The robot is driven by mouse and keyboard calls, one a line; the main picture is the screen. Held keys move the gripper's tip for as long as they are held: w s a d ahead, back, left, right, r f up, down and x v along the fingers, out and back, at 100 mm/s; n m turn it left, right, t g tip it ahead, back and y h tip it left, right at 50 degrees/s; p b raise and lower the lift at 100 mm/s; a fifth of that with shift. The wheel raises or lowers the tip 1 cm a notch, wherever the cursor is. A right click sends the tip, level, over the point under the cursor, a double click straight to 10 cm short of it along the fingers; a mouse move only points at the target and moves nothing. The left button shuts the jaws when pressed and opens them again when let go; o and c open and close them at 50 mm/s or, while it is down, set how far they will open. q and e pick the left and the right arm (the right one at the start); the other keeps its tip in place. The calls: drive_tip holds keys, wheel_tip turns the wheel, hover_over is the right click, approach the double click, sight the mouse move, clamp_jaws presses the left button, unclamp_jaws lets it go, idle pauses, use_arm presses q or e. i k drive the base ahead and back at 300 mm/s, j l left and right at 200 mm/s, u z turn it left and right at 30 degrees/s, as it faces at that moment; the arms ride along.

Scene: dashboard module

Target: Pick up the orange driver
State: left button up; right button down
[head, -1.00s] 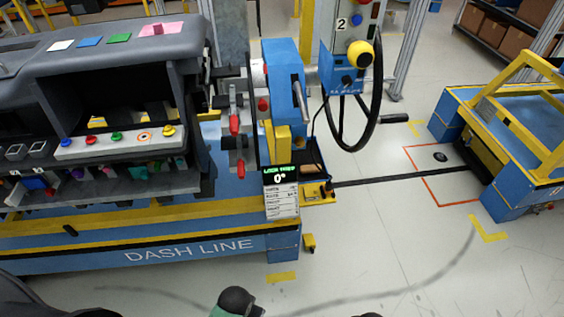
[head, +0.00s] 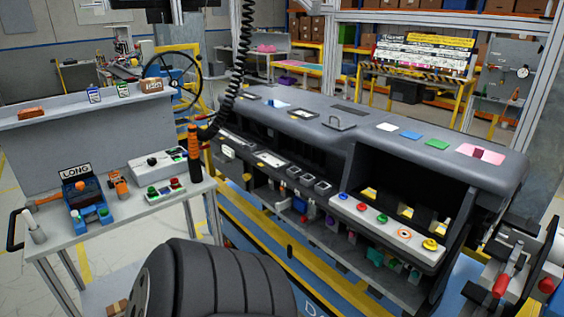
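An orange and black driver (head: 195,148) hangs upright from a black coiled cord (head: 240,60) in the head view. It is above the right end of a grey side table (head: 130,222), left of the dashboard module (head: 340,150). Whether its lower end touches the table cannot be told. Neither of my grippers shows.
A white button box (head: 158,165) and a tray with green and red buttons (head: 166,192) stand on the side table beside the driver. A small orange item (head: 118,184) lies near the blue holder. A steering wheel (head: 170,78) is behind. Grey floor shows at left.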

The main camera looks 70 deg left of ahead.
sight(192, 140)
drive_tip(key=u, duration=2.85)
